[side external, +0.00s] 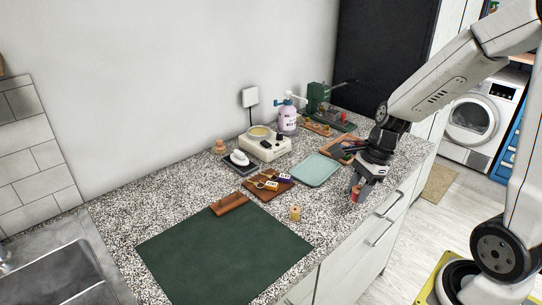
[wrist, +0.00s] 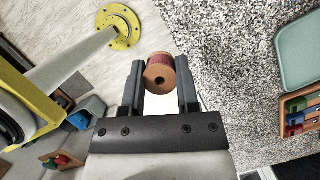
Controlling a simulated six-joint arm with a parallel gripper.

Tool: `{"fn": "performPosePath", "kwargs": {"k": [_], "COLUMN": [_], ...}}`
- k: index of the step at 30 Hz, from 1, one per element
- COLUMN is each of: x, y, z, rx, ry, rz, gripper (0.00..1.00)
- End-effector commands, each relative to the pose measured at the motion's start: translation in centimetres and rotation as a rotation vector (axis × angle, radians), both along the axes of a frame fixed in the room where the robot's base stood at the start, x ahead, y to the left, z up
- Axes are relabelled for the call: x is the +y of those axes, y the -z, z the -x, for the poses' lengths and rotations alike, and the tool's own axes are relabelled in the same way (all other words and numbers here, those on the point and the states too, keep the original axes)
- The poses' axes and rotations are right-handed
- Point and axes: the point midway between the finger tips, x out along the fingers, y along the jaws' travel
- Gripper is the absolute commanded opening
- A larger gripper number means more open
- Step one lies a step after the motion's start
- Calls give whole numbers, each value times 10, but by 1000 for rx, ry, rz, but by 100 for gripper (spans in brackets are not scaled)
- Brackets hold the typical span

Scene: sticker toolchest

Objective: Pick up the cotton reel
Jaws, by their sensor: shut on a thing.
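The cotton reel (wrist: 160,78), with pale wooden ends and dark red thread, sits between the two fingers of my gripper (wrist: 160,70) in the wrist view. The fingers are shut on its sides near their tips. In the side view my gripper (side external: 357,190) points down and holds the reel (side external: 355,194) above or just beyond the front edge of the counter; its exact height is hard to tell. A second reel (side external: 295,213), with yellowish thread, stands upright on the counter to the left of my gripper.
The speckled counter (side external: 330,215) has a green mat (side external: 220,255), a wooden board (side external: 268,188) with small tools, and a teal tray (side external: 315,171). A white appliance (side external: 263,147), a lilac bottle (side external: 287,118) and a green machine (side external: 317,98) stand behind. The counter's front edge is close to my gripper.

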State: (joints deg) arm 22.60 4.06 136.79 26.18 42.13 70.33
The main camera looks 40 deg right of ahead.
Motion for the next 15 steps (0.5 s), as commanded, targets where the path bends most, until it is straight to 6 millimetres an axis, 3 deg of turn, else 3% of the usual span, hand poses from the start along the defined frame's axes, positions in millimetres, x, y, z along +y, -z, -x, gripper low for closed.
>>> {"fn": "performPosePath", "kwargs": {"k": [15], "x": [1], "y": [-4], "z": [9], "rx": [0], "ry": [0], "rz": [1], "gripper": [0]}}
